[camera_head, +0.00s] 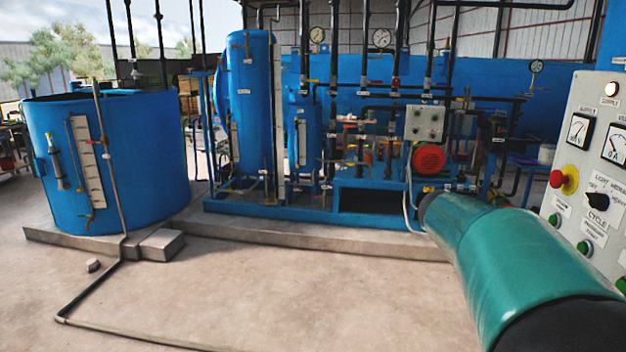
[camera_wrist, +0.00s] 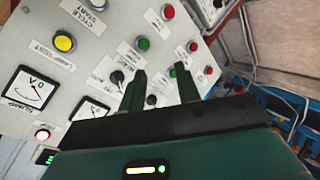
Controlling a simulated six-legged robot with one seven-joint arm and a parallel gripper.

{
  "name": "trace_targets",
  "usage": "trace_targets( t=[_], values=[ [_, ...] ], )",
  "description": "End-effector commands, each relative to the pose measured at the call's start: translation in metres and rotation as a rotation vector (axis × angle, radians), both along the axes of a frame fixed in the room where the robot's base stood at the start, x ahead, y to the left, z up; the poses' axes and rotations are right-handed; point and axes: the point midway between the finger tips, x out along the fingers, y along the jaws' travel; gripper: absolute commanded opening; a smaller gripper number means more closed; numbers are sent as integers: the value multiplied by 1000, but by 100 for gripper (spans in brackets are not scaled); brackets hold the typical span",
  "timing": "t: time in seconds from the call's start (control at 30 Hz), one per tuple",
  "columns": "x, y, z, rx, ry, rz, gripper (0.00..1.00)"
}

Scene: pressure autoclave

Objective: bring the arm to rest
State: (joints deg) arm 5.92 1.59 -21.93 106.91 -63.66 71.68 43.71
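My gripper (camera_wrist: 160,70) shows in the wrist view with its two dark green fingers apart and nothing between them. It is in front of the light grey control panel (camera_wrist: 95,52); I cannot tell whether the fingertips touch it. In the head view my green arm (camera_head: 520,260) reaches from the lower right corner towards the middle, and the gripper itself cannot be made out there. The panel (camera_head: 585,125) stands at the right edge of the head view, just beyond my arm.
The panel carries a red emergency button (camera_head: 564,180), a black selector knob (camera_head: 597,201), dials and green buttons. A blue tank (camera_head: 110,150) stands at left. Blue vessels (camera_head: 250,105) and pipework stand on a low plinth behind. The concrete floor (camera_head: 290,290) in front is mostly clear, apart from a thin pipe (camera_head: 90,287).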

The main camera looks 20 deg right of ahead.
Motion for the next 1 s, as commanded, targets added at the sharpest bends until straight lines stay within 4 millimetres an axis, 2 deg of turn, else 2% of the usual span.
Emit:
trace_targets(
  t=[0.03, 0.2, 0.37, 0.6, 0.7, 0.8, 0.9, 1.0],
  values=[
    [-3, 22, -8, 78, -22, 51, 33],
    [-6, 102, -39, 335, -76, 256, 33],
    [-16, 183, -59, 532, -126, 467, 33],
    [-45, 300, -82, 749, -203, 792, 33],
    [-58, 337, -89, 806, -235, 904, 33],
    [-67, 361, -95, 840, -257, 978, 33],
    [-72, 373, -97, 855, -268, 1016, 33],
    [-73, 376, -98, 860, -269, 1024, 33]
  ],
)
